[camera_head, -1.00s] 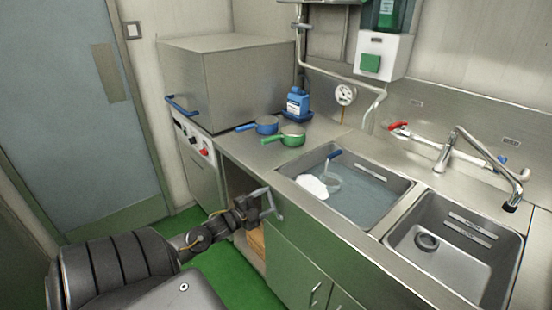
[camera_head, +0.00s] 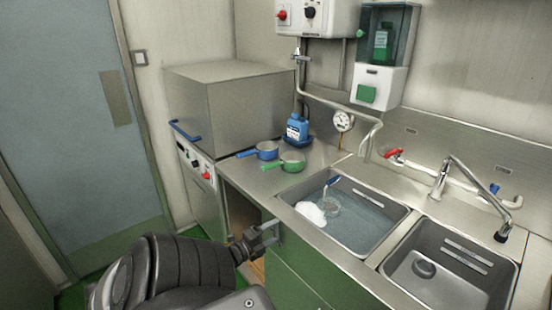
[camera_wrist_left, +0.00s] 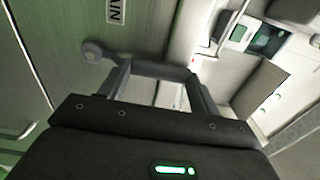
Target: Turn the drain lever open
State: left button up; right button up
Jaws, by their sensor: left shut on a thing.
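The drain lever (camera_wrist_left: 160,69) is a grey bar with a round knob at its left end, in front of the green cabinet panel in the left wrist view. A partly cropped label lies above it. My left gripper (camera_wrist_left: 160,88) is shut on the lever, with one finger on each side of the picture's middle. In the head view my left gripper (camera_head: 266,234) is at the cabinet front, below the near left corner of the left sink. The lever is small there and partly hidden by the gripper. My right gripper is not in view.
The left sink (camera_head: 395,226) holds water, white foam and a blue-handled item. An empty sink (camera_head: 400,268) is to its right. Blue and green pans (camera_head: 291,163) and a blue bottle (camera_head: 297,128) stand on the counter. A steel box with a blue handle (camera_head: 185,130) is at left.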

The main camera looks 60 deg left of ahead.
pick_arm(q)
jog(key=shift+f, duration=0.1)
jog(key=o, duration=1.4)
jog(key=shift+s, duration=0.1)
jog(key=b+v, duration=0.2)
jog(key=v, duration=0.8)
jog(key=shift+s, duration=0.35)
